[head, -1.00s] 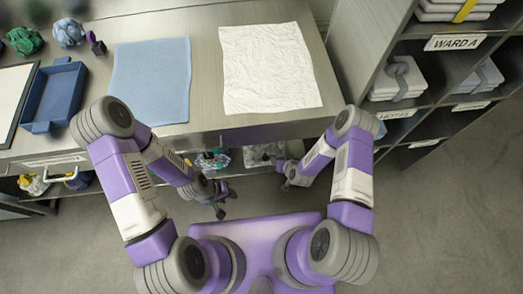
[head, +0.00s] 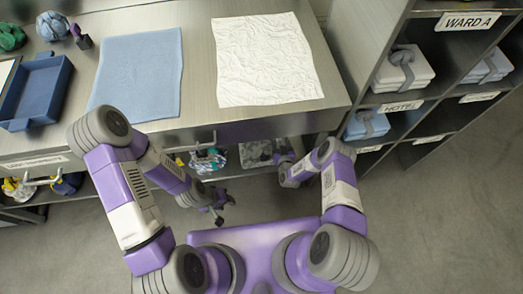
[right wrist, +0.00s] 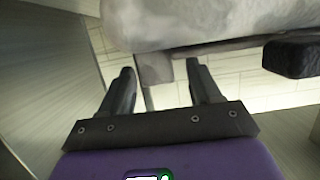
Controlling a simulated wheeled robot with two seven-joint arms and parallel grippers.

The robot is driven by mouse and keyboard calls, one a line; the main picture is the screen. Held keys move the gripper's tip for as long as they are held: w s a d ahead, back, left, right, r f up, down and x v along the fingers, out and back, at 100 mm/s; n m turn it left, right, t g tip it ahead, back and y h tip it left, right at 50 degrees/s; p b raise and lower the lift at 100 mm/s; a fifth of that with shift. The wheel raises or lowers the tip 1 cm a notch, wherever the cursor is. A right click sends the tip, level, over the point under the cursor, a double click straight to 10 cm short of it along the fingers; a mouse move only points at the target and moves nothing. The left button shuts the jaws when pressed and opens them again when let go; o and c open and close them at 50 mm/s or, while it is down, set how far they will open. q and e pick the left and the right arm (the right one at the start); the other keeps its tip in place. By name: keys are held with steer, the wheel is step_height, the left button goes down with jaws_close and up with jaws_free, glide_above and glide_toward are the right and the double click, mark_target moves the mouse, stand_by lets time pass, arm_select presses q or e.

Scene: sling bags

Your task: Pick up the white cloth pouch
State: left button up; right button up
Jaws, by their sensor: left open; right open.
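A pale grey-white bag (head: 258,152) sits on the lower shelf under the table front in the head view, partly hidden by the table edge. I cannot tell for sure that it is the white cloth pouch. In the right wrist view a large pale rounded cloth shape (right wrist: 220,20) fills the top, just beyond the fingers. My right gripper (right wrist: 158,78) is open and empty, apart from that shape. In the head view it is mostly hidden behind its own arm, near the shelf. My left gripper (head: 222,208) is open and empty in front of the table.
A crumpled white sheet (head: 265,60) and a blue cloth (head: 138,75) lie flat on the table (head: 200,75). A blue tray (head: 35,90) is at left. A teal patterned bag (head: 207,160) is on the lower shelf. A cubby shelf (head: 365,50) stands at right.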

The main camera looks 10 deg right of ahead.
steer(key=shift+w+f, duration=0.1)
steer(key=shift+w, duration=0.25)
steer(key=shift+c, duration=0.4)
jaws_close()
